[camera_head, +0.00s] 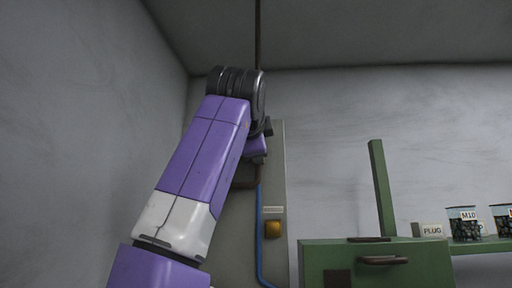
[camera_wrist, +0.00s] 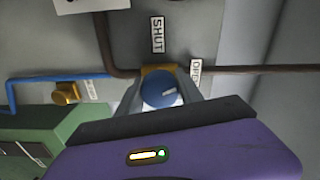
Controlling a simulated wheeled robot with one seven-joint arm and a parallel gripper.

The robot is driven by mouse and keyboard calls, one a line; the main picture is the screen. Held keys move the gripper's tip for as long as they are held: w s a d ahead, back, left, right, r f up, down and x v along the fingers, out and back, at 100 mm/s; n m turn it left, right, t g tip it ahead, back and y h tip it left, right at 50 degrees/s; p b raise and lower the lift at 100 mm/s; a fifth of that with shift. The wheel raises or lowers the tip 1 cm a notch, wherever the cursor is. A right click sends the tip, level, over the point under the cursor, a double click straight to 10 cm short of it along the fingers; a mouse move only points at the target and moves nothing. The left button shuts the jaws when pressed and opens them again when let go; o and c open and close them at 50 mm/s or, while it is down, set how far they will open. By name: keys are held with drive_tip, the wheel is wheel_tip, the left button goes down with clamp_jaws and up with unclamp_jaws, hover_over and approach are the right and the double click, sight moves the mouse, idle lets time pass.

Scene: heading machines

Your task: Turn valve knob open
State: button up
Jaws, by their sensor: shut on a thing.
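The valve knob (camera_wrist: 159,90) is round and blue with a pale pointer line, on a brass body (camera_wrist: 158,70) fixed to a grey panel (camera_wrist: 180,30). In the wrist view a "SHUT" label (camera_wrist: 157,34) stands above the knob and a partly covered label (camera_wrist: 195,72) is to its right. The pointer line points to the right, roughly toward that second label. My gripper (camera_wrist: 160,92) is shut on the knob, one finger at each side. In the head view my arm hides the knob and the gripper; the panel (camera_head: 274,170) shows behind it.
Brown pipe (camera_wrist: 245,69) runs along the panel beside the knob. A blue pipe (camera_head: 260,225) and a second brass fitting (camera_head: 273,229) are lower on the panel. A green cabinet (camera_head: 330,258), a "PLUG" box (camera_head: 428,230) and labelled jars (camera_head: 463,222) stand at the right.

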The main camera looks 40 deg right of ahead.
drive_tip(key=shift+s+m, duration=0.1)
drive_tip(key=shift+m, duration=2.1)
drive_tip(key=shift+d+f, duration=0.1)
drive_tip(key=o, duration=1.3)
drive_tip(key=shift+b+v, duration=1.4)
drive_tip(key=shift+v, duration=2.55)
